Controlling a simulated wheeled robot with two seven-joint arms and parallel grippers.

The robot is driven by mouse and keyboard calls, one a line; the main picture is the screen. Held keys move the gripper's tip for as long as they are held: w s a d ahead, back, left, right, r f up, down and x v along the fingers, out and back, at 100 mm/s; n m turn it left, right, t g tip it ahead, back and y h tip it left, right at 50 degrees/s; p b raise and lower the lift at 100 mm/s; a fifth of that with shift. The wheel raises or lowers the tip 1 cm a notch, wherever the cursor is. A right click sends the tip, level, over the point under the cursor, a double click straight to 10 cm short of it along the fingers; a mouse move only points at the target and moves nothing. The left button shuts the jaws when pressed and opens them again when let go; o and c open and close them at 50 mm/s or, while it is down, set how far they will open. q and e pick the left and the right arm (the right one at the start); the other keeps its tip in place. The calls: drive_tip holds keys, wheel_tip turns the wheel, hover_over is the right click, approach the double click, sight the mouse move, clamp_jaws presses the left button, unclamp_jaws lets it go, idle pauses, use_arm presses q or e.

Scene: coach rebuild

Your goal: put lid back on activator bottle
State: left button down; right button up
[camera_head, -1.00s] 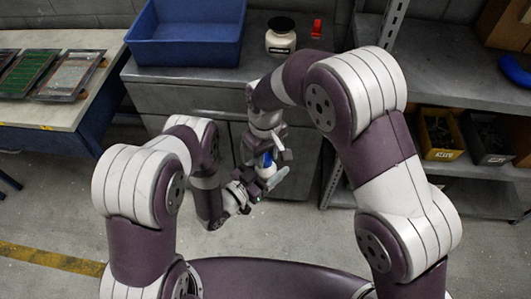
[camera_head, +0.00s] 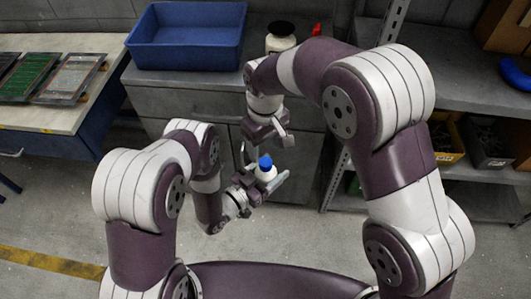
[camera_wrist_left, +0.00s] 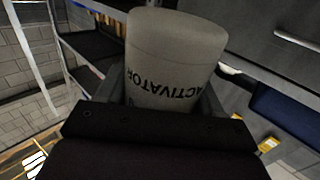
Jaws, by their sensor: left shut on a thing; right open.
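The white activator bottle (camera_head: 266,174) is held upright in my left gripper (camera_head: 264,179), whose fingers close on both sides of it. A blue lid (camera_head: 265,162) sits on top of the bottle; I cannot tell how tightly. In the left wrist view the bottle (camera_wrist_left: 176,65) shows its "ACTIVATOR" label upside down, and the lid is hidden there. My right gripper (camera_head: 265,143) is open and empty, just above and apart from the lid.
A blue bin (camera_head: 187,55), a white jar with a dark top (camera_head: 281,37) and a small red object (camera_head: 316,29) stand on the grey cabinet behind. Shelves with small bins (camera_head: 446,139) are at the right. A bench with boards (camera_head: 66,78) is at the left.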

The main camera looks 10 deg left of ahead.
drive_tip(key=shift+r, duration=0.9)
